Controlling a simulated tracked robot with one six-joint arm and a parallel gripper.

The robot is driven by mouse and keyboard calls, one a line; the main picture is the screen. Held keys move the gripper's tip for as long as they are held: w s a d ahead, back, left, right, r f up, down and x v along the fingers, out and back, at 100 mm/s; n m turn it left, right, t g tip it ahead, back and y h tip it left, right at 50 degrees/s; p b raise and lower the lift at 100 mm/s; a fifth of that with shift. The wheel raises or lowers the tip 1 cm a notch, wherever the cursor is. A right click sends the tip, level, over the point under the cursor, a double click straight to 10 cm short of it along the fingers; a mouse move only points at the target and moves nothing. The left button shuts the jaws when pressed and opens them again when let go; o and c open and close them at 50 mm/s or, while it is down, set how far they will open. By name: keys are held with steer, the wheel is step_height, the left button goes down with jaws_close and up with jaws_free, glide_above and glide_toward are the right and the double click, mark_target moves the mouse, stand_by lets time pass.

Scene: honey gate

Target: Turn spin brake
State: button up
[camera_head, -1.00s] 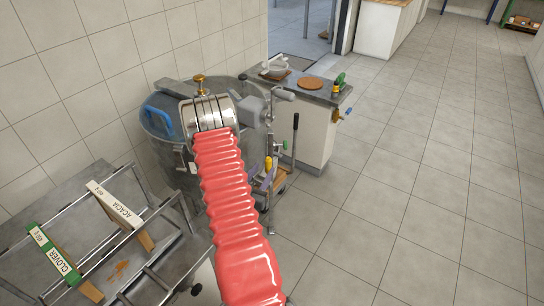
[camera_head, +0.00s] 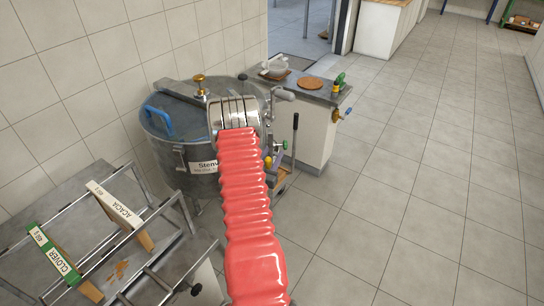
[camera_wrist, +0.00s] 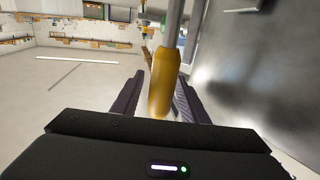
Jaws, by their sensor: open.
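The yellow grip (camera_wrist: 164,84) hangs on a grey metal rod in the wrist view. I take it to be the spin brake's handle. My gripper (camera_wrist: 160,92) is open, with one dark finger on each side of this grip; I cannot tell whether either finger touches it. In the head view the yellow grip (camera_head: 268,161) shows small at the right side of the steel drum (camera_head: 205,182). There my red-sleeved arm hides most of my gripper and part of the drum.
A black-handled lever (camera_head: 295,128) stands just right of the drum. A counter (camera_head: 316,97) with a round cork mat (camera_head: 311,83) and a brass tap (camera_head: 338,114) is behind it. A rack with frames (camera_head: 120,211) is at lower left. The tiled floor at right is clear.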

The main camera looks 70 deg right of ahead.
steer(key=shift+c, duration=0.4)
jaws_close()
